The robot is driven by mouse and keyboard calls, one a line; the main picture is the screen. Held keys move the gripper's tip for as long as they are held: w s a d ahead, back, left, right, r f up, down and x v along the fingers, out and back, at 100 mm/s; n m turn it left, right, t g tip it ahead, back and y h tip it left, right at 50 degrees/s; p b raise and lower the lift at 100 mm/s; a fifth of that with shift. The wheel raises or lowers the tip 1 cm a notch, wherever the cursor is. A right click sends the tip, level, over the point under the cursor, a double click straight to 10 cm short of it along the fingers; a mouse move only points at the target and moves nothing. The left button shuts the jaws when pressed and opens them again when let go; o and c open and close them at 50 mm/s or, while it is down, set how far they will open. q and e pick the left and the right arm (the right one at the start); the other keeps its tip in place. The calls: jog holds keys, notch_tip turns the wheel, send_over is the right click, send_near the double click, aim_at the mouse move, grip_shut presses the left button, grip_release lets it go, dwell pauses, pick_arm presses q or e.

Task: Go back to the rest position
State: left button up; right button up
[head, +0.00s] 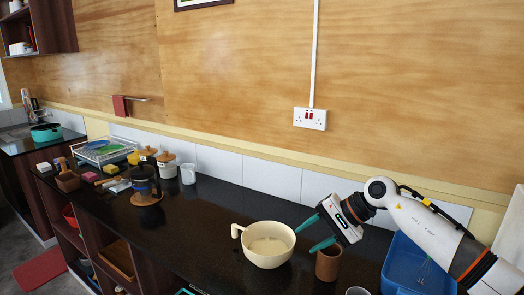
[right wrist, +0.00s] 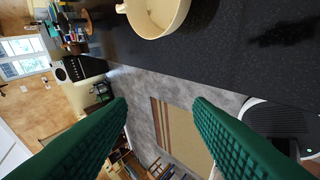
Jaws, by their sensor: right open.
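My right gripper (head: 316,231) is over the dark counter (head: 215,222), with its two green fingers spread apart and nothing between them. Its fingers also show in the right wrist view (right wrist: 158,112), open, with the floor far below visible between them. In the head view it is just right of a cream bowl with a handle (head: 268,246), and beside and partly above a brown cup (head: 328,263). The bowl also shows at the top of the right wrist view (right wrist: 158,14). My left gripper is not in view.
A blue bin (head: 405,265) with a whisk stands right of the brown cup, below my right arm. A French press (head: 146,184), canisters (head: 167,165) and a dish rack (head: 104,150) stand farther left. The counter between press and bowl is clear. A wall socket (head: 310,118) is behind.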

jog(key=s+a+r+m+t+y, duration=0.2)
jog(key=s+a+m+t+y, duration=0.25)
jog(key=a+m+y, duration=0.6)
jog(key=s+d+f+n+t+h, duration=0.45)
jog(key=d+f+n+h, duration=0.35)
jog(key=n, duration=0.8)
jog(key=s+d+f+n+t+h, duration=0.3)
jog(key=d+f+n+t+h, duration=0.25)
jog(key=n+h, duration=0.75)
jog(key=s+d+f+m+g+y, duration=0.15)
jog(key=s+f+m+g, duration=0.25)
jog(key=s, duration=0.5)
jog(key=s+d+f+m+g, duration=0.25)
jog(key=s+f+g, duration=0.25)
jog(key=s, duration=0.3)
jog(key=s+d+f+m+g, duration=0.2)
jog(key=s+f+m+g, duration=0.2)
jog(key=s, duration=0.5)
notch_tip(320, 180, down, 28)
jog(key=s+g, duration=0.1)
jog(key=s, duration=0.1)
jog(key=s+d+f+g+b, duration=0.1)
jog(key=s+d+f, duration=0.1)
jog(key=s+f, duration=1.2)
jog(key=shift+s+d+f, duration=0.25)
jog(key=shift+s+f, duration=0.15)
jog(key=shift+s, duration=0.25)
